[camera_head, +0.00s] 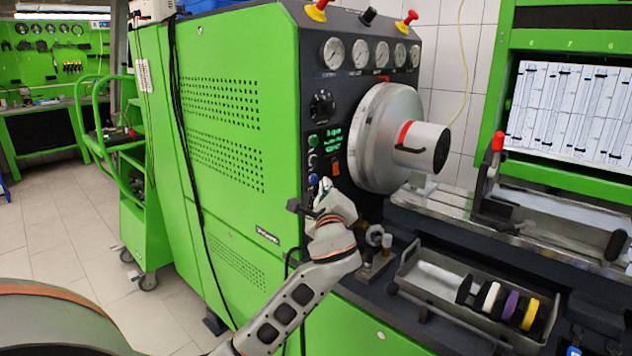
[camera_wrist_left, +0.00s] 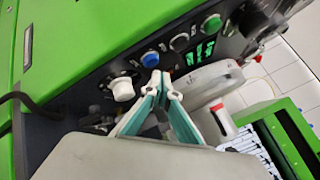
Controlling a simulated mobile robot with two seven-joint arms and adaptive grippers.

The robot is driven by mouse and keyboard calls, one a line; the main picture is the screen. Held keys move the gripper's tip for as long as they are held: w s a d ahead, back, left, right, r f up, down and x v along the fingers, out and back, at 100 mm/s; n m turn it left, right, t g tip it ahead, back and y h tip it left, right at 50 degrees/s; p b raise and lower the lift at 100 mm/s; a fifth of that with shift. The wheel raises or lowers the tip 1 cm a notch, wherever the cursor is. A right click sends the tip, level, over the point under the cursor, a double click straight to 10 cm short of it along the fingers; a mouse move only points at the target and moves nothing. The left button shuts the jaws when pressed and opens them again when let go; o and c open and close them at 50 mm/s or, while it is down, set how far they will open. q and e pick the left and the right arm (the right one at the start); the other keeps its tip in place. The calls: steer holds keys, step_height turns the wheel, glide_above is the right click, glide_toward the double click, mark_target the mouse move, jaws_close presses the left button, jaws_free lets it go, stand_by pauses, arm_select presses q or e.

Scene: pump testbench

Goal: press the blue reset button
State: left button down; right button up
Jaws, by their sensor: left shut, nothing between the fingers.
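The blue reset button (camera_head: 313,179) is the lowest in a column of round buttons on the dark front panel of the green testbench. It also shows in the left wrist view (camera_wrist_left: 150,59), just past my fingertips. My left gripper (camera_head: 324,184) is in front of the panel, close to the button's right side in the head view. In the left wrist view the gripper (camera_wrist_left: 160,77) has its fingertips together, empty, pointing toward the blue button. I cannot tell whether the tips touch it. My right gripper is not in view.
A white knob (camera_wrist_left: 122,88) sits near the fingers. The large metal drum (camera_head: 380,138) juts out on the right. A tray (camera_head: 424,294) with coloured rings lies below.

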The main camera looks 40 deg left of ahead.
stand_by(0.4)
arm_select(q)
steer(key=shift+a, duration=0.1)
steer(key=shift+a+p, duration=0.35)
steer(key=shift+p, duration=0.1)
steer(key=shift+a, duration=0.15)
stand_by(0.4)
steer(key=shift+a+p, duration=0.3)
steer(key=shift+a, duration=0.1)
stand_by(0.3)
